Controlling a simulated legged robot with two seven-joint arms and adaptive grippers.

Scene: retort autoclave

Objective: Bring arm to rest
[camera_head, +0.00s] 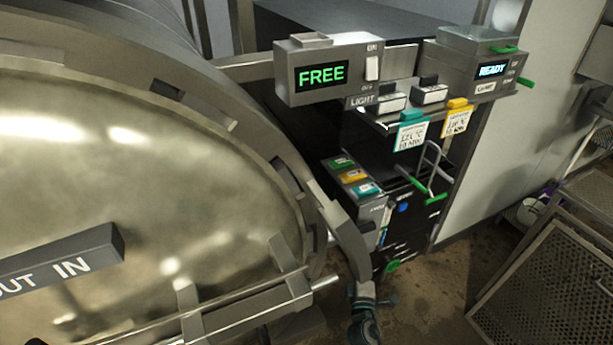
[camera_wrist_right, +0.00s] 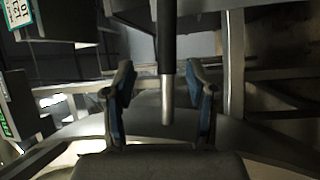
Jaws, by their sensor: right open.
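My right gripper (camera_wrist_right: 160,70) shows in the right wrist view, its two dark fingers with blue pads spread apart. A rod, black above and silver below, shows between the fingers. I cannot tell whether it is at the fingers' depth or behind them, and no finger visibly touches it. In the head view a small grey and teal part (camera_head: 364,318) shows at the bottom, right of the autoclave door; I cannot tell for sure that it is my gripper. My left gripper is not in view.
The large round autoclave door (camera_head: 140,190) fills the left. A box reading FREE (camera_head: 322,75) and a box reading READY (camera_head: 490,70) stand behind it. Coloured buttons (camera_head: 352,176) sit below. A perforated metal panel (camera_head: 555,285) is at right. Floor shows between.

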